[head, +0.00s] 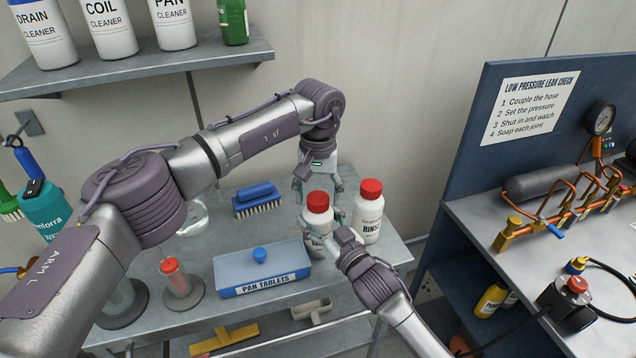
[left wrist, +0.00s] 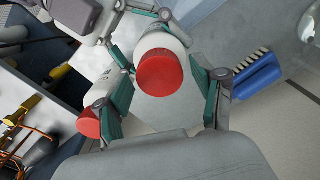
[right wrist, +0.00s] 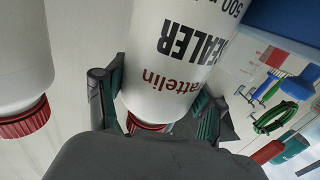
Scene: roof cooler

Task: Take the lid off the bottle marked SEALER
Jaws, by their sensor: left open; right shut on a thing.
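The SEALER bottle (head: 317,222) is white with a red lid (head: 318,201) and stands upright on the grey bench. Its label shows upside down in the right wrist view (right wrist: 185,45). My right gripper (head: 330,232) comes in low from the right and is shut on the bottle's body. My left gripper (head: 318,187) is open and reaches down from above and behind. In the left wrist view the red lid (left wrist: 160,74) lies between its spread fingers, and I see gaps beside it. The lid is on the bottle.
A RINSE bottle (head: 369,222) with a similar red lid stands close on the right. A PAN TABLETS box (head: 262,275) lies in front, a blue brush (head: 257,200) to the left. A shelf of cleaners (head: 150,68) hangs at upper left.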

